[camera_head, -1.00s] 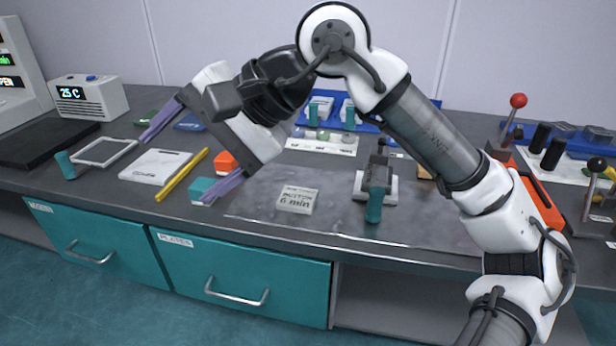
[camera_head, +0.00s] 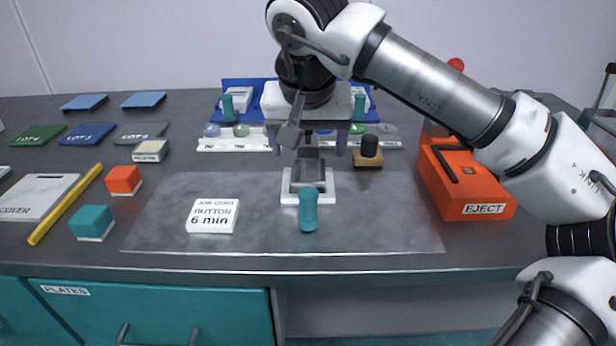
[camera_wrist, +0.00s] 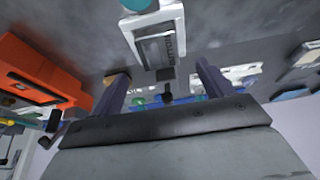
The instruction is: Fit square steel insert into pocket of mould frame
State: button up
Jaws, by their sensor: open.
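A pale plate (camera_head: 318,199) with a teal handle (camera_head: 308,212) lies on the steel mat and bears a grey metal piece (camera_head: 310,170). In the wrist view the pale plate (camera_wrist: 178,22) has lettering along one edge and a grey rectangular face (camera_wrist: 155,50). I cannot tell which part is the steel insert or whether a pocket is empty. My gripper (camera_head: 307,143) is open and empty, with purple fingers apart, just above and beyond the grey piece. In the wrist view my gripper (camera_wrist: 165,82) shows both fingers with nothing held.
An orange EJECT unit (camera_head: 465,185) stands right, beside a wooden block with black knob (camera_head: 368,157). Orange (camera_head: 123,179) and teal (camera_head: 91,221) blocks stand farther left. A blue rack (camera_head: 243,84) is behind.

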aim_at(307, 169)
jog(key=x, duration=0.5)
jog(key=shift+s+f, duration=0.1)
jog(key=shift+f, duration=0.4)
jog(key=c, duration=1.4)
jog(key=shift+o, duration=0.2)
jog(key=shift+r, duration=0.25)
